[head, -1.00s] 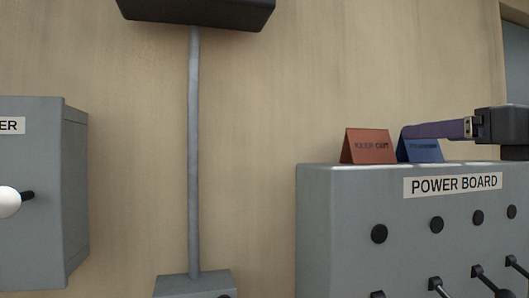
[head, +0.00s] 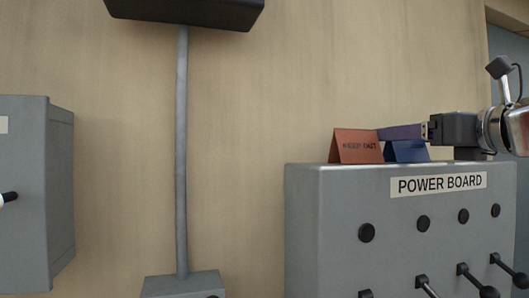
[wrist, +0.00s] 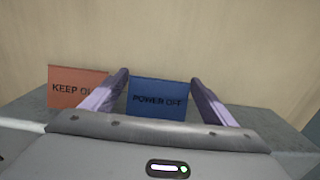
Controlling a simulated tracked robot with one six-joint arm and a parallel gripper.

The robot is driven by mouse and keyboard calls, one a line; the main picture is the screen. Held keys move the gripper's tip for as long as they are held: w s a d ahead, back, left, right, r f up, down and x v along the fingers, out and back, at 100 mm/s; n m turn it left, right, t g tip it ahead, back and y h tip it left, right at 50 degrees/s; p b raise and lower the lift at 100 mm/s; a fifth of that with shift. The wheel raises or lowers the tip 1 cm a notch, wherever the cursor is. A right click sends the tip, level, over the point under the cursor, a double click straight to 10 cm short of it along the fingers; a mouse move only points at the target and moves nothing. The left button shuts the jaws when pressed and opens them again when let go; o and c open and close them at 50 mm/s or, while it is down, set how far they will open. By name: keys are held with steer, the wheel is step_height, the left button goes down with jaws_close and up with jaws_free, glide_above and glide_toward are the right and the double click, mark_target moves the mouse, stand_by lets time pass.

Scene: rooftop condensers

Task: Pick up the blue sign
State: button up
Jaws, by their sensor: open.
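In the wrist view the blue sign (wrist: 157,101) stands upright between my two purple fingers. My gripper (head: 385,132) reaches in from the right at the level of the sign tops, and a finger partly overlaps the upper edge of the blue sign. In the wrist view my gripper (wrist: 160,78) is open, one finger on each side of the sign, with gaps visible. The sign's lower edge is partly hidden by my gripper body.
The red KEEP OUT sign (head: 356,146) stands close on the left, beside my left finger in the wrist view. The power board (head: 325,230) has knobs and levers on its front. A plain wall (head: 250,100) rises behind.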

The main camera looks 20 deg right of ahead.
steer(key=shift+w, duration=0.4)
steer(key=shift+c, duration=0.6)
steer(key=c, duration=0.7)
steer(key=shift+r, duration=4.95)
